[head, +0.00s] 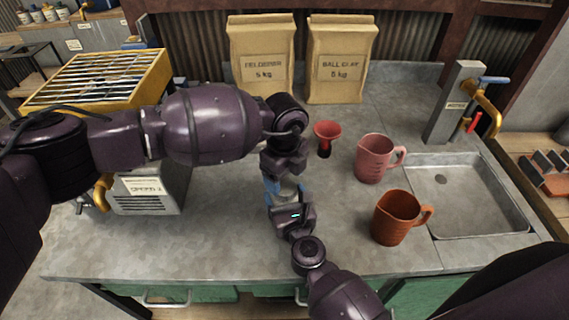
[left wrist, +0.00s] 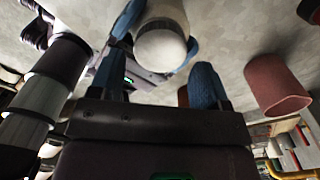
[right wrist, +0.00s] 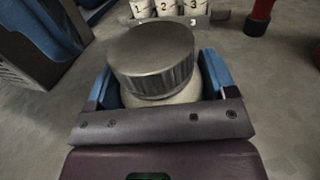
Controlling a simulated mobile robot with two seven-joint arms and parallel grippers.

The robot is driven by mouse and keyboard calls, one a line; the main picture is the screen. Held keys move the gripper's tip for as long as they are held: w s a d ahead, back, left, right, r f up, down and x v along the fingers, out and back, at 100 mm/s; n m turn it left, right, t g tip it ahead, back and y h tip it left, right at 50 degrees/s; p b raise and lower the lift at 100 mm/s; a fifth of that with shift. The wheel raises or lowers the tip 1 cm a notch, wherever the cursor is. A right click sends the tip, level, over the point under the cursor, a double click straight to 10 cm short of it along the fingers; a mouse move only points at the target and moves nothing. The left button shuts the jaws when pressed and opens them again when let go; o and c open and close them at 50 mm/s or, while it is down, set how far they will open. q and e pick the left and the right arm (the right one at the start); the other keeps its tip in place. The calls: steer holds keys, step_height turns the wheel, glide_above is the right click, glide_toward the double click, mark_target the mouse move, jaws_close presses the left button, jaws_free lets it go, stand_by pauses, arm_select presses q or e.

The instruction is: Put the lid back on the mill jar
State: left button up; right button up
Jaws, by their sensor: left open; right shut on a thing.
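The whitish mill jar (right wrist: 170,98) stands between the blue fingers of my right gripper (head: 287,200), which is shut on it over the counter. The grey metal lid (right wrist: 152,55) with a ribbed rim sits over the jar's mouth in the right wrist view; I cannot tell whether it is screwed tight. In the left wrist view the round lid top (left wrist: 160,48) is pale and lies beyond my left gripper's fingers. My left gripper (left wrist: 157,82) is open and close above the jar, with nothing between its fingers. In the head view the arms hide most of the jar.
A sink (head: 465,190) lies further right. Two paper bags (head: 262,55) stand behind. A yellow slatted box (head: 95,80) is at the left. Numbered cups (right wrist: 168,8) stand beyond the jar.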

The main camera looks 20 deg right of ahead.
mark_target(285, 187)
arm_select(q)
steer(key=shift+f, duration=1.65)
steer(key=c, duration=0.7)
steer(key=m, duration=1.3)
steer(key=o, duration=0.8)
steer(key=shift+o, duration=1)
steer(key=shift+s+d, duration=0.1)
